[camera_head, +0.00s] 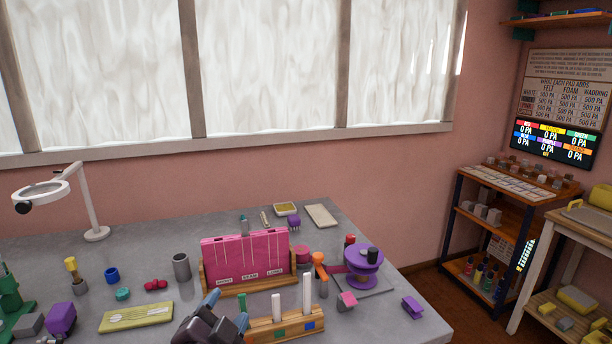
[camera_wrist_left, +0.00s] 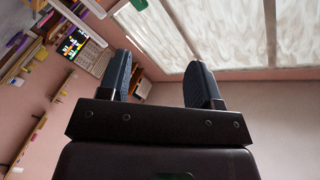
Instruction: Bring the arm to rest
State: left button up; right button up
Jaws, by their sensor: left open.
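My left gripper (camera_head: 231,318) is at the bottom middle of the head view, a dark body with blue-grey fingers. It is in front of the pink board and beside the wooden block. In the left wrist view my left gripper (camera_wrist_left: 161,65) has its two fingers well apart, with nothing between them. It faces the wall and window, seen tilted. My right gripper is in neither view.
The grey table (camera_head: 150,255) carries a pink board (camera_head: 245,255) in a wooden stand, a wooden block (camera_head: 285,325) with white upright pieces, a purple round device (camera_head: 363,270), a grey cup (camera_head: 181,267) and a white magnifier lamp (camera_head: 92,205). A shelf unit (camera_head: 510,205) stands right.

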pick_arm(q)
jog(key=s+a+f+n+g+y, duration=0.1)
jog(key=s+a+f+n+g, duration=0.4)
jog(key=s, duration=0.4)
jog(key=s+a+f+n+g+y, duration=0.15)
jog(key=s+a+f+g, duration=0.25)
jog(key=s+f, duration=0.45)
jog(key=s+a+f+n+g+y, duration=0.1)
jog(key=s+a+f+n+g, duration=0.35)
jog(key=s, duration=0.65)
jog(key=w+f+t+b, duration=0.3)
jog(key=w+f, duration=0.1)
jog(key=f, duration=0.4)
jog(key=w+f+m+t+h+b, duration=0.1)
jog(key=w+f+t+b, duration=0.2)
jog(key=f, duration=0.6)
jog(key=shift+w+d+t+b, duration=0.2)
jog(key=shift+w+t+b, duration=0.2)
jog(key=shift+t+b, duration=0.2)
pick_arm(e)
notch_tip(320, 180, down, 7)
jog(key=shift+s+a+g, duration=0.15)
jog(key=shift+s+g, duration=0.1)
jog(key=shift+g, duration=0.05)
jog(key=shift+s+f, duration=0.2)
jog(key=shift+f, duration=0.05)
